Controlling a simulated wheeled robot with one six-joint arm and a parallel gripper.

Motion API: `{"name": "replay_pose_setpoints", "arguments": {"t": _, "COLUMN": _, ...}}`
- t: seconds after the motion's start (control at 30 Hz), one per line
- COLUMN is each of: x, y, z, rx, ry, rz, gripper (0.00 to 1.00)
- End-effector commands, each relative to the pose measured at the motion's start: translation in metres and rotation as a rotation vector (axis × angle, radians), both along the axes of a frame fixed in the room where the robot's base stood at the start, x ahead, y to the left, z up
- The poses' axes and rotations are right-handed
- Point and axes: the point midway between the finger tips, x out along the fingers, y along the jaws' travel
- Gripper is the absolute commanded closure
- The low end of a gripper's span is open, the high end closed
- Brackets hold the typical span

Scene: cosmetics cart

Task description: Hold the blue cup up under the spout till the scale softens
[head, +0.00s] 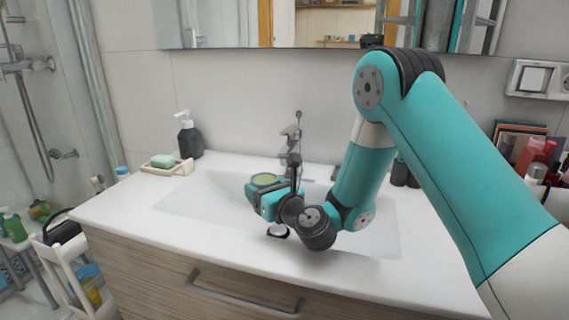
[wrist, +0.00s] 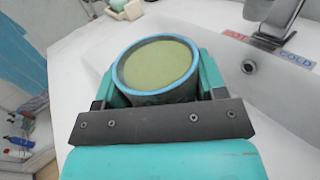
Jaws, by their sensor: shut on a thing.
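The blue cup (wrist: 124,62) has a blue rim and is full to near the brim with a dull green content (wrist: 158,64). My gripper (wrist: 158,78) is shut on it, one teal finger on each side. In the head view, the cup (head: 265,180) is upright above the basin, in my gripper (head: 270,196). The grey tap (head: 292,150) stands behind and to the right of it. In the wrist view, part of the tap (wrist: 277,14) shows at the upper right, apart from the cup. No water stream shows. I cannot make out any scale on the spout.
The white basin (head: 205,200) has free room to the left. A soap dish (head: 166,167) and dark pump bottle (head: 189,138) stand at the back left of the counter. Red and blue HOT and COLD labels (wrist: 297,56) lie by the tap. A mirror hangs behind.

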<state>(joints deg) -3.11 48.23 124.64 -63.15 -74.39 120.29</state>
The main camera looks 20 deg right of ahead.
Motion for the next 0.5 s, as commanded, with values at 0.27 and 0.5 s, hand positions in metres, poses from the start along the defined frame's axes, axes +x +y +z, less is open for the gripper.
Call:
{"name": "replay_pose_setpoints", "arguments": {"t": 0.27, "x": -0.007, "y": 0.006, "z": 0.012, "rx": 0.000, "ry": -0.001, "rz": 0.001, "gripper": 0.66}}
{"name": "replay_pose_setpoints", "arguments": {"t": 0.5, "x": -0.012, "y": 0.010, "z": 0.021, "rx": 0.001, "ry": -0.001, "rz": 0.001, "gripper": 0.66}}
